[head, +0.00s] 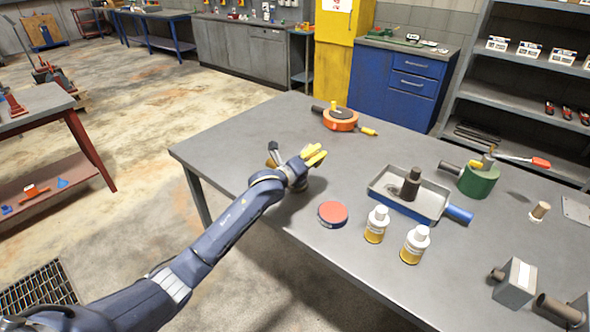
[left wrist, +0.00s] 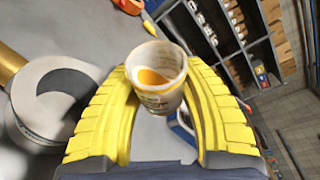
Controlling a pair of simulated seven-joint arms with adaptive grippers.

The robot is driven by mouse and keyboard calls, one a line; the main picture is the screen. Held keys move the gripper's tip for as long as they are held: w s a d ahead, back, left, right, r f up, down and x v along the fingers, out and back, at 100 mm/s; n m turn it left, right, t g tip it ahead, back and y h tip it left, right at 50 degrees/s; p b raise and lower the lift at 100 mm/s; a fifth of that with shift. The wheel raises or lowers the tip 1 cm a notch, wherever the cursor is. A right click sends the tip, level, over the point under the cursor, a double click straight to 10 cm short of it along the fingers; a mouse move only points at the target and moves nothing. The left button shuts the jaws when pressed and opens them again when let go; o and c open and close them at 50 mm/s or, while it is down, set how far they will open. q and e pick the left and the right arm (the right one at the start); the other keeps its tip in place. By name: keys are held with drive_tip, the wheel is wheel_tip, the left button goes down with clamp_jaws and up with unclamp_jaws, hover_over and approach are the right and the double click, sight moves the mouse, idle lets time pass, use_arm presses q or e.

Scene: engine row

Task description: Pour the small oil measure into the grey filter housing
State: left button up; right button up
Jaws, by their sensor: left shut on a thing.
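The small oil measure (left wrist: 157,95) is a pale cup with yellow oil visible inside, seen in the left wrist view. My left gripper (left wrist: 160,108) is shut on it, with one yellow finger on each side. In the head view my left gripper (head: 314,155) is above the far left part of the table and hides the measure. A round grey body with a dark opening, apparently the grey filter housing (left wrist: 32,112), is beside the gripper at the left of the wrist view. In the head view it is mostly hidden behind my gripper. My right gripper is not in view.
On the table (head: 222,150) are an orange round housing (head: 341,122), a green housing (head: 478,180), a metal tray (head: 385,198) holding a dark cylinder, a red-topped tin (head: 332,214), two white-capped bottles (head: 376,225) and a grey box (head: 515,283). The left table edge is clear.

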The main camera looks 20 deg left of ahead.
use_arm(q)
drive_tip(key=shift+a+r+n+h, duration=0.1)
drive_tip(key=shift+r+n+h, duration=0.2)
drive_tip(key=shift+n, duration=0.3)
idle(0.3)
drive_tip(key=shift+f+n+t, duration=0.45)
drive_tip(key=shift+n+t, duration=0.15)
drive_tip(key=shift+n, duration=0.2)
idle(0.9)
drive_tip(key=shift+a+r+n+t, duration=0.35)
drive_tip(key=shift+a+n, duration=0.25)
drive_tip(key=shift+n, duration=0.2)
idle(0.9)
drive_tip(key=shift+a+r+n+t+b, duration=0.3)
drive_tip(key=shift+n+t, duration=0.1)
drive_tip(key=shift+n, duration=0.65)
drive_tip(key=shift+a+r+n+t+b, duration=0.2)
drive_tip(key=shift+r+n+t, duration=0.15)
drive_tip(key=shift+n, duration=0.7)
idle(1.6)
